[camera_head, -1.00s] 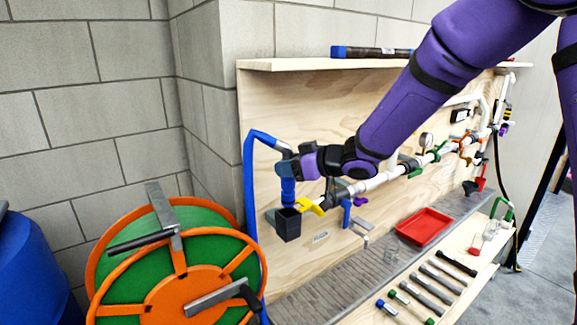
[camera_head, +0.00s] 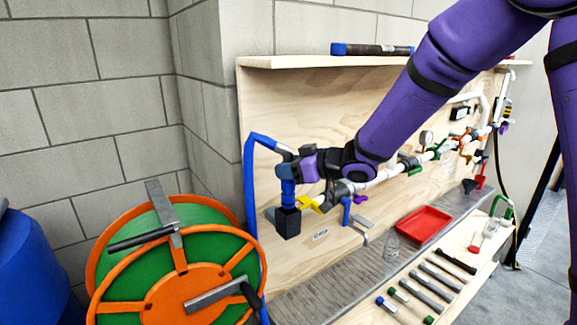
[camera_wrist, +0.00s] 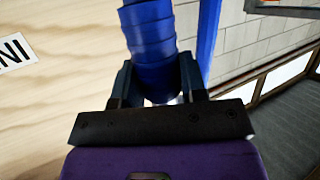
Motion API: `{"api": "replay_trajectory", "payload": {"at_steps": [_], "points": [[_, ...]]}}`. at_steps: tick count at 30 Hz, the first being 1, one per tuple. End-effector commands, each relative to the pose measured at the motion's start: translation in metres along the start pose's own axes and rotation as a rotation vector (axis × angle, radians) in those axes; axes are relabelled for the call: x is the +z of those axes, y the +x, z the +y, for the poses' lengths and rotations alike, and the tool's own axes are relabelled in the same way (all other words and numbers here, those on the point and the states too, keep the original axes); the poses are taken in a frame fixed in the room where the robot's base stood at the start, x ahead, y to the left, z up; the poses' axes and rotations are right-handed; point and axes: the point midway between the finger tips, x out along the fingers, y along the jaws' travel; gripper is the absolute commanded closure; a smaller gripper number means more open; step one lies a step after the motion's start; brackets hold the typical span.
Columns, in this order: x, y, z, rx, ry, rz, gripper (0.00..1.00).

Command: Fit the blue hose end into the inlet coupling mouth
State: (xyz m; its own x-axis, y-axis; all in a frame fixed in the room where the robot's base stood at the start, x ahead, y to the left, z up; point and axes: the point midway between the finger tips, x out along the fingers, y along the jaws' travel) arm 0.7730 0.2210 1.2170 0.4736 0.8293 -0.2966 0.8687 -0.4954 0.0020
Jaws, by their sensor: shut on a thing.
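The blue hose (camera_head: 256,200) rises along the board's left edge and bends over at the top towards my gripper (camera_head: 287,170). My gripper is shut on the blue hose end (camera_head: 288,193), which points down. In the wrist view the ribbed blue hose end (camera_wrist: 152,45) sits between the two dark fingers (camera_wrist: 158,80). A black square box (camera_head: 288,225) is directly under the hose end, whose lower tip meets the box's top opening; I cannot tell how deep it sits. A yellow valve handle (camera_head: 313,204) is just right of it on the pipe line. I cannot clearly make out the inlet coupling mouth.
An orange and green reel (camera_head: 180,265) stands in front at left, near a blue drum (camera_head: 32,270). The white pipe (camera_head: 385,176) runs right along the board. A red tray (camera_head: 422,225) and several tools lie below. A shelf (camera_head: 300,62) is above.

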Motion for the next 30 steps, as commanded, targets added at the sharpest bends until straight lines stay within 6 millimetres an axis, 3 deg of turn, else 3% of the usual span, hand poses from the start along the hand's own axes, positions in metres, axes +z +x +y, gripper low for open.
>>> {"api": "replay_trajectory", "payload": {"at_steps": [30], "points": [[0.021,0.006,0.0,0.0,0.0,0.0,0.89]]}}
